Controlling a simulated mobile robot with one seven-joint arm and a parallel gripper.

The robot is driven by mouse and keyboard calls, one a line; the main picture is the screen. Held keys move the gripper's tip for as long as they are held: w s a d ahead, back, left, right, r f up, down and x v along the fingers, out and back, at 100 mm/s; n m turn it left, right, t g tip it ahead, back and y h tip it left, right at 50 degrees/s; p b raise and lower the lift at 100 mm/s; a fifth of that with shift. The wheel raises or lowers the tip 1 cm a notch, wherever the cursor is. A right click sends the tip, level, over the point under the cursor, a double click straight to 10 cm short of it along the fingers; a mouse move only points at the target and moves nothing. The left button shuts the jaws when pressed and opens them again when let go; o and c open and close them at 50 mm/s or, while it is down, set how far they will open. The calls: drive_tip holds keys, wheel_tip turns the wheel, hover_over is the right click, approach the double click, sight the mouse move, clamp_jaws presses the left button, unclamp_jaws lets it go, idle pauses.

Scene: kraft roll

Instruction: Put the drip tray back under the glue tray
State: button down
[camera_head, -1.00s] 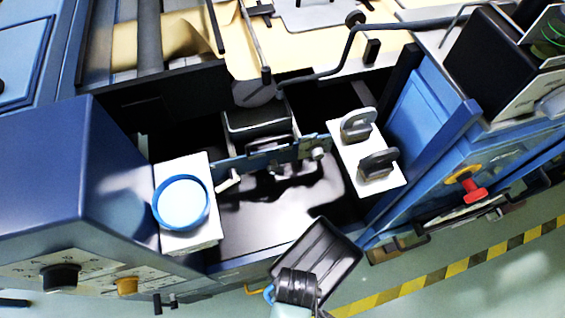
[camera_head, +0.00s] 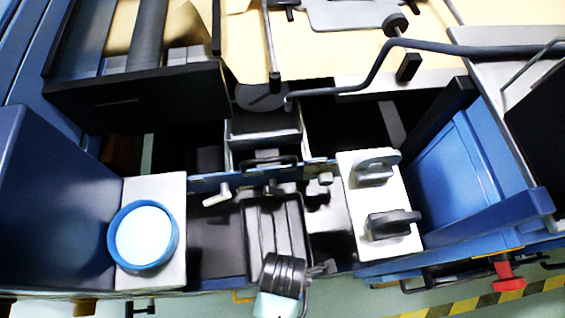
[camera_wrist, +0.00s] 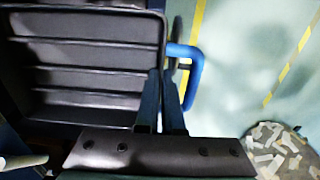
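The drip tray (camera_head: 275,228) is a black, shallow, ribbed tray. In the head view it lies over the front of the machine's open bay, its far end near the crossbar. It also fills the upper left of the wrist view (camera_wrist: 85,78). My gripper (camera_wrist: 162,80) is shut on the tray's near rim; in the head view the gripper (camera_head: 283,272) hides the tray's near end. The glue tray (camera_head: 264,125) is a black box behind the crossbar, with a dark handle at its front. I cannot tell whether the drip tray touches the bay floor.
A blue-rimmed round pot (camera_head: 143,236) stands on a white block left of the bay. A white block with two dark handles (camera_head: 380,205) stands at right. A crossbar (camera_head: 235,180) spans the bay. A red knob (camera_head: 507,277) is on the right front.

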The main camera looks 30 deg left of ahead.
sight(277, 235)
drive_tip(key=w+a, duration=0.1)
drive_tip(key=w, duration=0.1)
drive_tip(key=w+a, duration=0.2)
drive_tip(key=w, duration=0.1)
drive_tip(key=w+a, duration=0.2)
drive_tip(key=w, duration=0.1)
drive_tip(key=shift+w+a, duration=0.2)
drive_tip(key=shift+a, duration=0.05)
drive_tip(key=shift+w+a+f, duration=0.1)
drive_tip(key=shift+w+f, duration=0.05)
drive_tip(key=shift+f, duration=0.75)
drive_tip(key=shift+w+a+f, duration=0.1)
drive_tip(key=shift+f, duration=0.75)
drive_tip(key=shift+f, duration=0.1)
drive_tip(key=c, duration=1.1)
unclamp_jaws()
drive_tip(key=shift+o, duration=0.2)
wheel_tip(277, 235, up, 12)
drive_tip(key=p, duration=0.1)
